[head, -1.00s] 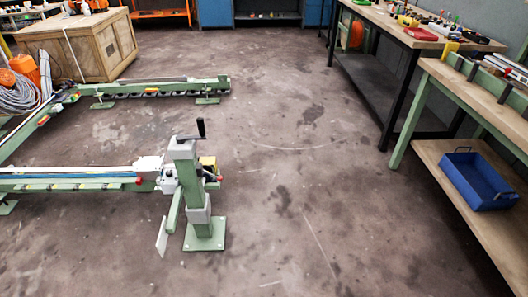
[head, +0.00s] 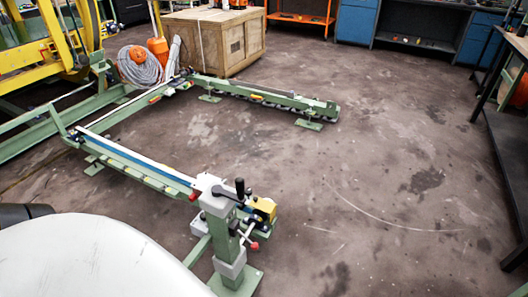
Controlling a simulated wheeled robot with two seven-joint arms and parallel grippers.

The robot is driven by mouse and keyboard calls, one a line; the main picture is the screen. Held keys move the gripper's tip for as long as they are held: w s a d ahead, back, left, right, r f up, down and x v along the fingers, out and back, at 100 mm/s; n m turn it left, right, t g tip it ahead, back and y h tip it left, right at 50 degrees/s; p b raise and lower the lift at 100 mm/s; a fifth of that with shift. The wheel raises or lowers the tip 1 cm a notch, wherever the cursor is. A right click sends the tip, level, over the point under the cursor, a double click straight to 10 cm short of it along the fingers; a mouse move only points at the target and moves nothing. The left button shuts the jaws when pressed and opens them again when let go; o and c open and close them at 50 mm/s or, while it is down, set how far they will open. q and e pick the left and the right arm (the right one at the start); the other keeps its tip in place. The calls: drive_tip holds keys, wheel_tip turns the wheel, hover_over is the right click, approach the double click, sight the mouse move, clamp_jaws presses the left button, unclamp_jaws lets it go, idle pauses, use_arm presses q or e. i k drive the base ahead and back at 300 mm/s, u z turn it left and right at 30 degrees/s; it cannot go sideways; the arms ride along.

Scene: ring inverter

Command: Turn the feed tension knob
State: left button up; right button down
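The green machine post (head: 230,255) stands in the lower middle of the head view, with a black crank handle (head: 240,190) on top. A red knob (head: 254,246) sits on its right side, and another red knob (head: 194,195) is on its left, by the grey block at the rail's end. A yellow part (head: 264,208) is just behind the post. I cannot tell which of these is the feed tension knob. Neither of my grippers is in view; a white rounded surface fills the lower left and hides the floor there.
Green rails (head: 140,165) run from the post to the back left, and a second rail (head: 265,97) lies beyond. A wooden crate (head: 213,42) and coiled grey hose (head: 150,68) are at the back. A dark bench (head: 505,150) stands at right. The middle floor is clear.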

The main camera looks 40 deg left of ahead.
sight(249, 192)
drive_tip(key=u, duration=0.75)
drive_tip(key=i, duration=0.9)
drive_tip(key=u, duration=0.2)
drive_tip(key=k, duration=0.85)
drive_tip(key=z, duration=3.75)
drive_tip(key=i, duration=0.1)
drive_tip(key=u, duration=2.7)
drive_tip(key=i, duration=2.4)
drive_tip(key=u, duration=0.7)
drive_tip(key=i, duration=2.35)
drive_tip(key=u, duration=1.7)
drive_tip(key=i, duration=1.2)
drive_tip(key=u, duration=2.2)
drive_tip(key=i, duration=1.35)
drive_tip(key=u, duration=0.4)
